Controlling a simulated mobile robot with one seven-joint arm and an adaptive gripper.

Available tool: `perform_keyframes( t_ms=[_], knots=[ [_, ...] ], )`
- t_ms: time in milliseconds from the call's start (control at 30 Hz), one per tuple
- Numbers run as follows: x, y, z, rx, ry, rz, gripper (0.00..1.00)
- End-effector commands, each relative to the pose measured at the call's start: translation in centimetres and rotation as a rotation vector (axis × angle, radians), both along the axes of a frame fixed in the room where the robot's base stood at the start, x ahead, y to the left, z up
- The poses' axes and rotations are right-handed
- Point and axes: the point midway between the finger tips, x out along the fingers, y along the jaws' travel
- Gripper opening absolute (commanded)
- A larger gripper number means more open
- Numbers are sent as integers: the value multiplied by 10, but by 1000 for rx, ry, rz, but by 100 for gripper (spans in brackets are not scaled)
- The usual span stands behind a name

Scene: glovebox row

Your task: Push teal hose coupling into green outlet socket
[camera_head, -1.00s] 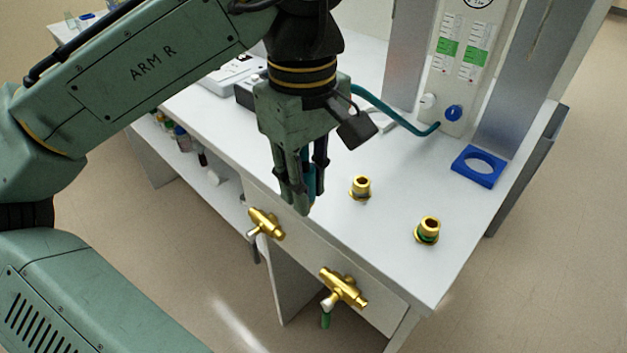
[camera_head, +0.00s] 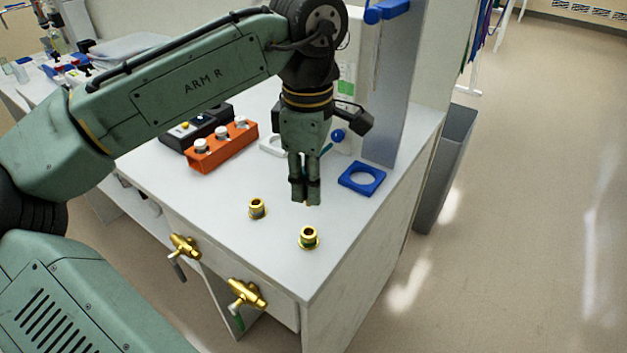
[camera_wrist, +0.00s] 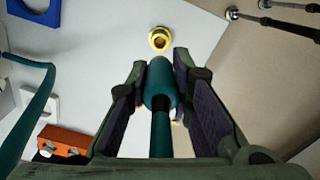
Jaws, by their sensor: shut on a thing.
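My gripper (camera_head: 306,197) points down over the bench and is shut on the teal hose coupling (camera_wrist: 160,84). In the head view the fingers hide nearly all of the coupling. In the wrist view the coupling lies between the fingers, with its hose running back toward the camera. The green outlet socket (camera_head: 309,240) is a brass fitting with a green ring on the bench top. The coupling is above the bench and apart from this socket, which is nearer the front corner. One brass socket (camera_wrist: 160,39) shows ahead of the coupling in the wrist view; its ring colour is unclear.
A second brass socket (camera_head: 257,209) stands left of the green one. Two brass valves (camera_head: 184,247) (camera_head: 246,294) project from the bench front. A blue ring holder (camera_head: 376,186) lies behind right, and an orange block (camera_head: 222,147) behind left. Bench top around the sockets is clear.

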Motion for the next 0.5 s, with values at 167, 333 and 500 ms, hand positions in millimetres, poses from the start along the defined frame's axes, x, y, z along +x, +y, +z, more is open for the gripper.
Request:
perform_keyframes(
  t_ms=[167,333,500],
  knots=[
    [0,0,0,0,0,0,0],
    [0,0,0,-1,0,-1,0],
    [0,0,-6,-1,0,-1,0]
  ],
)
